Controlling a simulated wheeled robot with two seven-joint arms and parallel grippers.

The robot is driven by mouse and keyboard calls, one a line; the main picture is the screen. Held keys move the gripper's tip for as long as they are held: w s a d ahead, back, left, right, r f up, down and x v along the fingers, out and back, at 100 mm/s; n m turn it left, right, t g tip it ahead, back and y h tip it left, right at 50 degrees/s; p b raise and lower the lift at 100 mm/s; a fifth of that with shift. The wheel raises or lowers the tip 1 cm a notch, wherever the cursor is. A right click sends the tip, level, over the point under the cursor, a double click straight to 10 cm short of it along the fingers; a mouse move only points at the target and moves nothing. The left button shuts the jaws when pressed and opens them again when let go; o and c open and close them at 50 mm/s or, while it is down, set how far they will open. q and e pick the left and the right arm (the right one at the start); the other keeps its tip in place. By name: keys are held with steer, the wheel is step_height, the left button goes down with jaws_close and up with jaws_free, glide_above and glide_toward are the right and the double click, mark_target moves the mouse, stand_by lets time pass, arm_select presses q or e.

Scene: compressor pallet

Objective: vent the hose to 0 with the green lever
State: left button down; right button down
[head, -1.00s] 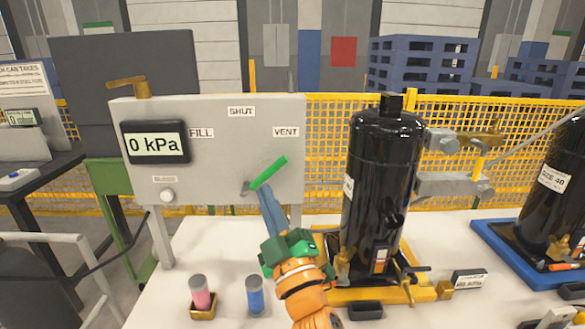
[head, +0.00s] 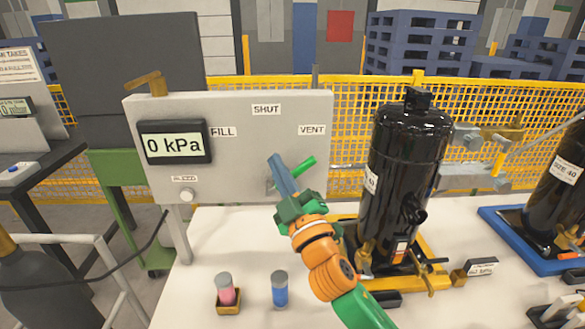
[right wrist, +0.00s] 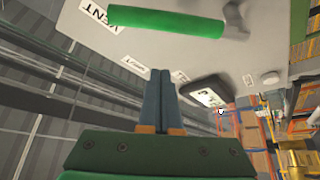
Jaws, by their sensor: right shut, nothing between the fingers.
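The green lever (head: 303,166) is on the front of the grey panel (head: 240,110). Its handle slants up and right, toward the VENT label (head: 312,130). The display (head: 175,145) reads 0 kPa. My right gripper (head: 276,158) is shut and empty, with its blue fingers pointing up just left of the green handle. In the right wrist view the lever (right wrist: 165,22) lies beyond the shut fingertips (right wrist: 163,72), with a gap between them. The lever's pivot is partly hidden behind the fingers in the head view. My left gripper is out of view.
The FILL label (head: 223,132) and SHUT label (head: 267,109) are on the panel. A black compressor (head: 405,150) stands on a yellow base close to the right of my arm. Pink (head: 226,290) and blue (head: 280,290) cylinders stand on the white table in front.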

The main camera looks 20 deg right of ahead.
steer(key=d+f, duration=0.1)
steer(key=d, duration=0.1)
steer(key=d+f, duration=0.1)
steer(key=shift+w+f+b, duration=0.25)
steer(key=shift+f+b, duration=0.05)
steer(key=shift+b, duration=0.1)
steer(key=shift+a, duration=0.1)
